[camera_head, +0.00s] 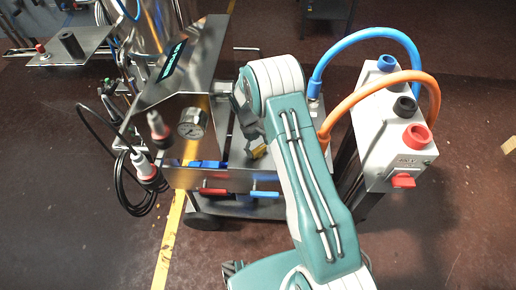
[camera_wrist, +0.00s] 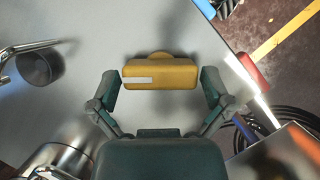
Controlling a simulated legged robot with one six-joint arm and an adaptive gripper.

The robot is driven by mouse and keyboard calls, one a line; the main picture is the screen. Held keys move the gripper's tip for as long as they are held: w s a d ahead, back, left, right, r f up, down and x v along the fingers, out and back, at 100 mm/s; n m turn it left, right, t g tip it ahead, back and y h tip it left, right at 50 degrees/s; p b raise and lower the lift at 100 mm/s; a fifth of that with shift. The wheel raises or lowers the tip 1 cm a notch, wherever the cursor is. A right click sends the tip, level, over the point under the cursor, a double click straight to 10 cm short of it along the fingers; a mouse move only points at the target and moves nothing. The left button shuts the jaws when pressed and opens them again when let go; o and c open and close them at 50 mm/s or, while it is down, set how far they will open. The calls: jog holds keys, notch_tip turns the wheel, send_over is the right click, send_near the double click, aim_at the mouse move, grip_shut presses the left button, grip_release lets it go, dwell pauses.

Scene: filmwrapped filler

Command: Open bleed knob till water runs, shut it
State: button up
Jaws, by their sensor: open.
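A yellow bar-shaped knob (camera_wrist: 160,73) with a pale mark on its face is in the upper middle of the wrist view, over a grey metal surface. My gripper (camera_wrist: 160,82) is open, with one finger off each end of the knob. Small gaps show, so it does not hold the knob. In the head view a small yellow piece (camera_head: 259,152), likely this knob, shows left of my arm, whose links hide most of the gripper. I see no running water in either view.
A grey box (camera_head: 397,145) with blue and orange hoses stands right. A dark cylinder (camera_wrist: 42,66) is left in the wrist view. Black cable (camera_head: 124,181) hangs left.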

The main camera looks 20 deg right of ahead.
jog(key=v, duration=0.7)
jog(key=shift+w+r, duration=0.1)
jog(key=shift+r, duration=0.1)
jog(key=s+r+m+t, duration=0.1)
jog(key=s+r, duration=0.2)
jog(key=r, duration=0.5)
jog(key=s+r+m+t+y, duration=0.1)
jog(key=s+r+t, duration=0.1)
jog(key=s+r, duration=0.35)
jog(key=s+r+m+t, duration=0.1)
jog(key=r, duration=0.9)
jog(key=s+r+m+t, duration=0.1)
jog(key=s+r+t, duration=0.1)
jog(key=s, duration=0.8)
jog(key=s+d+r+m+t+y, duration=0.1)
jog(key=s+r+t, duration=0.2)
jog(key=s, duration=0.7)
jog(key=shift+s+d+r+m+t, duration=0.15)
jog(key=shift+s+r+m+t, duration=0.2)
jog(key=shift+r, duration=0.4)
